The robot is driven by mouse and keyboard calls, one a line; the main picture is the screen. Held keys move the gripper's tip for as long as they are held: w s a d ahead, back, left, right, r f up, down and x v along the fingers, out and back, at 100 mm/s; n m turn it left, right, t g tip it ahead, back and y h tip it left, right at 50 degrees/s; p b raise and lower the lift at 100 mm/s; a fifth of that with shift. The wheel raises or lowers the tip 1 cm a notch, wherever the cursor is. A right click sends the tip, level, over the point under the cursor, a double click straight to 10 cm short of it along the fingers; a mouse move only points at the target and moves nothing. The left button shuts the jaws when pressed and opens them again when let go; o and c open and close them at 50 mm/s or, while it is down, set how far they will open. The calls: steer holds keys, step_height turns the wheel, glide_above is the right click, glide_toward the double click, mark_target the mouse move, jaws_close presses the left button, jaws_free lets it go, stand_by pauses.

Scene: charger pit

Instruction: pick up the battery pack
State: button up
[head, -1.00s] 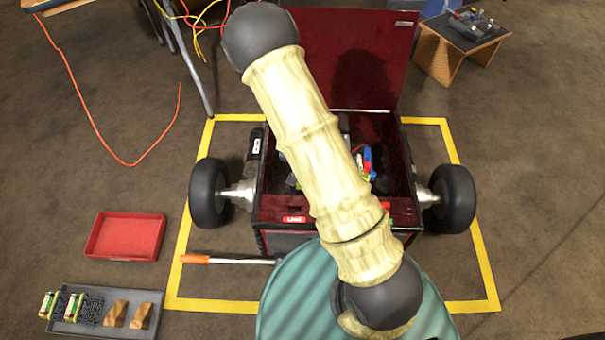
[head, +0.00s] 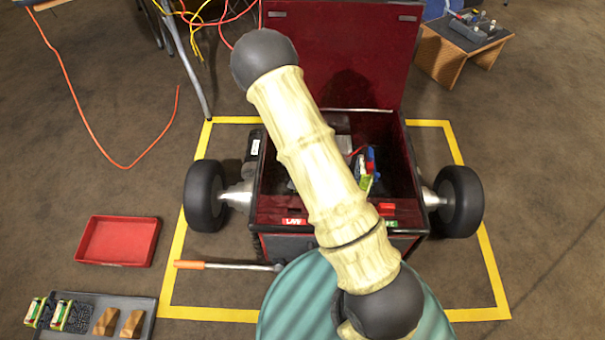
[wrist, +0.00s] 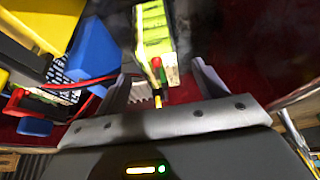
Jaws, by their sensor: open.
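The battery pack (wrist: 156,32), with yellow-green cells, white edges and short leads at its near end, is ahead of my gripper in the wrist view. My gripper (wrist: 161,76) is open, and the pack's near end appears between and just beyond the fingertips; I cannot tell the depth gap. I see no contact. In the head view a green and white pack (head: 366,184) shows inside the open dark red box (head: 405,212), right of my arm. My gripper is hidden there behind my arm.
Beside the pack in the wrist view are a blue block (wrist: 93,52), a yellow part (wrist: 38,22) and a red cable. In the head view, a grey tray (head: 90,325) holds two similar packs and wooden blocks. An empty red tray (head: 118,241) and an orange-handled rod (head: 190,265) lie left.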

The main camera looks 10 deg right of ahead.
steer(key=b+x, duration=0.1)
steer(key=x, duration=0.1)
steer(key=b+x, duration=0.2)
steer(key=x, duration=0.1)
steer(key=shift+w+d+r, duration=0.15)
steer(key=shift+w+r, duration=0.05)
steer(key=shift+w, duration=0.05)
jaws_close()
steer(key=shift+r, duration=0.15)
